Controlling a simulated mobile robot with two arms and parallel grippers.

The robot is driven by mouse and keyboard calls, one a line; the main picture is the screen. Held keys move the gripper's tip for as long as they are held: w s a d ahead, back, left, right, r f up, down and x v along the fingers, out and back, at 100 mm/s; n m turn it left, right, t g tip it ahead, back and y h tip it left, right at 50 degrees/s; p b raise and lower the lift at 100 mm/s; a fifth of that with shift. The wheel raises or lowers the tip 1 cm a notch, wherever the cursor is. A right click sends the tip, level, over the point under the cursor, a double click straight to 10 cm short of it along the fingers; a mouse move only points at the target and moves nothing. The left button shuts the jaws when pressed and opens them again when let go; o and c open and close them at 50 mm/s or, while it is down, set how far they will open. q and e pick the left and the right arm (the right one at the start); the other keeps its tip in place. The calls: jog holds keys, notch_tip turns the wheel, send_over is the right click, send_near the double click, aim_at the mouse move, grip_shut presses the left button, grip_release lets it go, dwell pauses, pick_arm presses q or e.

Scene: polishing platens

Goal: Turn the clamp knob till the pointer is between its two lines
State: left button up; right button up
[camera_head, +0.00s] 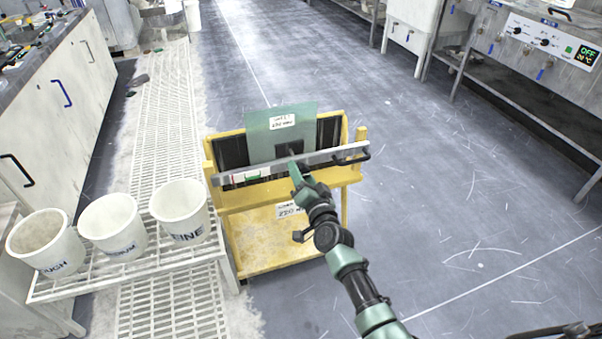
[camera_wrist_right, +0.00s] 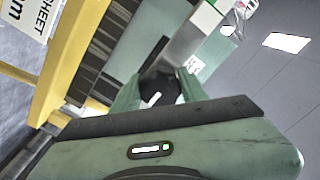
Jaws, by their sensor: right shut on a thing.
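A grey clamp bar (camera_head: 325,156) lies across the yellow cart in front of a green sheet (camera_head: 265,122), which stands upright with a white label. My right gripper (camera_head: 296,168) is at the middle of the bar. In the right wrist view my gripper's green fingers (camera_wrist_right: 157,90) are shut on a dark clamp knob (camera_wrist_right: 158,84), mostly hidden between them. A small scale (camera_head: 250,175) with white, green and red marks is on the bar left of the gripper. The pointer and its two lines are too small to make out. My left gripper is not in view.
The yellow cart (camera_head: 262,243) stands on open grey floor. Three white buckets (camera_head: 182,212) stand on a white rack (camera_head: 140,266) to its left. A bench with controls (camera_head: 545,45) is far right.

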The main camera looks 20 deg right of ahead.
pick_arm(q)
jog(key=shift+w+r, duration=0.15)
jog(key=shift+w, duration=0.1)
pick_arm(e)
jog(key=shift+m, duration=0.4)
jog(key=o, duration=1.3)
jog(key=shift+o, duration=0.2)
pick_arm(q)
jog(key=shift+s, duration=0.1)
pick_arm(e)
jog(key=shift+s, duration=0.1)
jog(key=shift+s, duration=0.3)
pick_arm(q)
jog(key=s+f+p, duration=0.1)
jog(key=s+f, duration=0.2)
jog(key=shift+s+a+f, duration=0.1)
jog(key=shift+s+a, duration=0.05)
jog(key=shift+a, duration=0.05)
pick_arm(e)
jog(key=s, duration=0.7)
jog(key=shift+d, duration=0.1)
